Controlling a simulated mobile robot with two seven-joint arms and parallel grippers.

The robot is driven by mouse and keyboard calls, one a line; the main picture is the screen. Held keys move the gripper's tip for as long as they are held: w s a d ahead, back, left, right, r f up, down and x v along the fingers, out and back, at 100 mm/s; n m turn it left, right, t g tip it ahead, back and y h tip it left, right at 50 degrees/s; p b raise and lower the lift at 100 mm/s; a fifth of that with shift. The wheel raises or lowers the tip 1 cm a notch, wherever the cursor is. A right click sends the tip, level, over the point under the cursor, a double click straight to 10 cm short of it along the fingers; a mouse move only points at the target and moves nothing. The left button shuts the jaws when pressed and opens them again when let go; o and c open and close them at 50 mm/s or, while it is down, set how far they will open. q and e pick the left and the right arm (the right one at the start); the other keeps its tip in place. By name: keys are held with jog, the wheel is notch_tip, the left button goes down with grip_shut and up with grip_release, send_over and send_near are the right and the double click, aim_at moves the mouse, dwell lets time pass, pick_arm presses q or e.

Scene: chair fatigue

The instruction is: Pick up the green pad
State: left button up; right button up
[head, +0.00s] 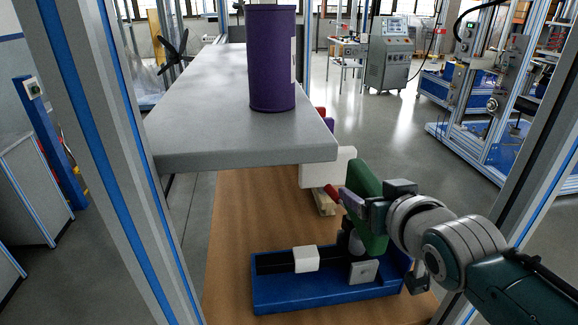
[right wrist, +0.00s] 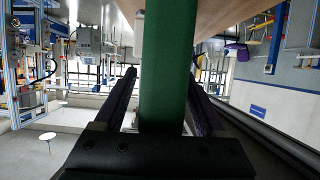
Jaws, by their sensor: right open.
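The green pad (head: 366,185) stands upright, slightly tilted, above a blue base fixture (head: 320,292) on the wooden board. My right gripper (head: 353,203) is at the pad from the right side, its purple finger lying across the pad's face in the head view. In the right wrist view the green pad (right wrist: 167,65) runs between the two dark fingers of my right gripper (right wrist: 162,76). The jaws are open, with a narrow gap visible on each side of the pad. The pad's lower part is partly hidden by the gripper and arm in the head view. My left gripper does not show.
A grey slab (head: 235,140) carrying a purple cylinder (head: 272,60) extends at upper left, higher than the wooden board (head: 232,225). A white block (head: 328,167) sits behind the pad. Aluminium and blue frame posts (head: 110,150) stand at left and right.

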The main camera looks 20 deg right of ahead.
grip_shut()
dwell(0.6)
